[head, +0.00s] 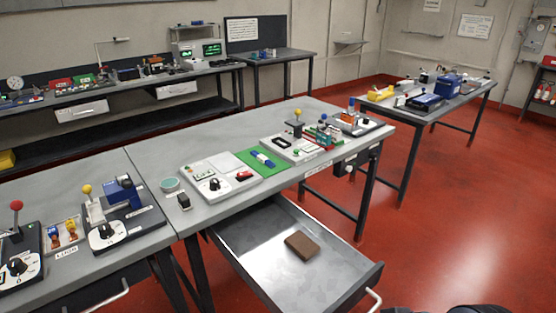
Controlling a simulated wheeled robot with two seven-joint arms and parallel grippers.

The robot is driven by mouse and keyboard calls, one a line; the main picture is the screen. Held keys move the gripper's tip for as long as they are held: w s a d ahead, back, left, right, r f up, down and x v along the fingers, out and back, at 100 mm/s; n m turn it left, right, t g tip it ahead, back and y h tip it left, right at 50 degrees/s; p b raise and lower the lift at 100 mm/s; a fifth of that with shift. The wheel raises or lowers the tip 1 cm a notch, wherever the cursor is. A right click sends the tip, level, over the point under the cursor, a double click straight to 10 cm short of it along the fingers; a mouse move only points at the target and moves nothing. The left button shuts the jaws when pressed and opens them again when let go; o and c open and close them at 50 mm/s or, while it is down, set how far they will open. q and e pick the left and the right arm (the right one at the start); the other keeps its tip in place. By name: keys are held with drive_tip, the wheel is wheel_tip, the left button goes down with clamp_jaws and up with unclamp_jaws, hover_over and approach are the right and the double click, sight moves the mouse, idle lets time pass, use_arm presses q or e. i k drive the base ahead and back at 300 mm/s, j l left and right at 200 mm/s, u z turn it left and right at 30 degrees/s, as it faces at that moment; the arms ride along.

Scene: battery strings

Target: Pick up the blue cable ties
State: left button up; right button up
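A small blue bundle with a pale band (263,159) lies on a green mat (275,169) on the middle workbench. It looks like the blue cable ties, but it is too small to be sure. It lies flat, with nothing touching it from above. Neither of my grippers shows in the head view. Dark rounded shapes at the bottom right edge are cut off, and I cannot tell what they are.
Below, an open drawer (262,235) juts out, holding a brown block (302,245). Red floor (450,220) is clear at right.

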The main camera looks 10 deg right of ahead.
sight(265, 160)
drive_tip(key=l+z, duration=0.15)
drive_tip(key=z, duration=2.1)
drive_tip(key=i+l+u, duration=0.15)
drive_tip(key=i, duration=0.4)
drive_tip(key=i+l+u, duration=0.15)
drive_tip(key=i, duration=0.45)
drive_tip(key=i+l+u, duration=0.1)
drive_tip(key=i, duration=0.45)
drive_tip(key=i+j+u, duration=0.15)
drive_tip(key=i+u, duration=0.45)
drive_tip(key=u, duration=0.15)
drive_tip(key=i+u, duration=0.4)
drive_tip(key=i+l+u, duration=0.1)
drive_tip(key=u, duration=0.25)
drive_tip(key=i+u, duration=0.25)
drive_tip(key=u, duration=0.2)
drive_tip(key=i+u, duration=0.2)
drive_tip(key=u, duration=0.25)
drive_tip(key=i+l+u, duration=0.15)
drive_tip(key=u, duration=0.35)
drive_tip(key=i+l+u, duration=0.25)
drive_tip(key=u, duration=1.85)
